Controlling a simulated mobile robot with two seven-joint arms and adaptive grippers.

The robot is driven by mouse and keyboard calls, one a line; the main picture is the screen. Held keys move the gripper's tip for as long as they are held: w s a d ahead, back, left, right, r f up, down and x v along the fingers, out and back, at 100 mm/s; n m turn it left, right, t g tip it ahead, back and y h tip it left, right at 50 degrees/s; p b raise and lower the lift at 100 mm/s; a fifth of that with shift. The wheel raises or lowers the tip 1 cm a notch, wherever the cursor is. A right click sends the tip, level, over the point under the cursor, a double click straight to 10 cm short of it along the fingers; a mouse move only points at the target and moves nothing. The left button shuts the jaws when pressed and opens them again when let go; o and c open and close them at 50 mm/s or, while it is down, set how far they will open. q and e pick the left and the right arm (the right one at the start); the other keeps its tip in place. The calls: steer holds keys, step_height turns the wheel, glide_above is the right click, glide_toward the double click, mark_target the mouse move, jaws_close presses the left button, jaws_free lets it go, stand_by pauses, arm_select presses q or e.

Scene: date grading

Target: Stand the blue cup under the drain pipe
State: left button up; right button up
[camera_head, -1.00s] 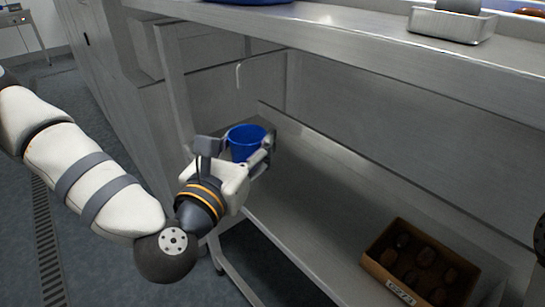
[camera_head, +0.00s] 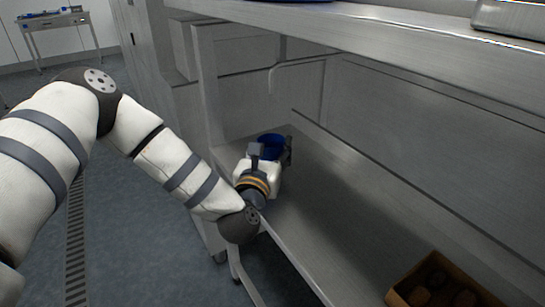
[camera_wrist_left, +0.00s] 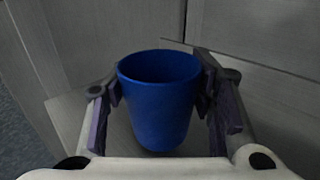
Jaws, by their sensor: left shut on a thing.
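The blue cup (camera_head: 271,142) is held between the fingers of my left gripper (camera_head: 274,156), at the far left end of the lower metal shelf. The left wrist view shows the cup (camera_wrist_left: 158,105) roughly upright, its open rim facing up, with a finger on each side. My left gripper is shut on it. I cannot tell whether the cup's base touches the shelf. My right gripper is not in view.
The lower shelf (camera_head: 335,205) is bare in its middle. A cardboard box (camera_head: 408,283) with brown items stands at its near right end. The metal counter (camera_head: 400,40) overhangs the shelf. Metal panels close in the back and left.

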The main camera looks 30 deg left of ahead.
arm_select(q)
step_height(320, 180, down, 2)
steer(key=shift+f, duration=0.15)
steer(key=shift+f, duration=0.2)
steer(key=o, duration=1)
steer(key=shift+r, duration=0.1)
steer(key=shift+r, duration=0.3)
steer(key=v, duration=1.2)
steer(key=shift+d+f, duration=0.1)
steer(key=shift+f, duration=0.1)
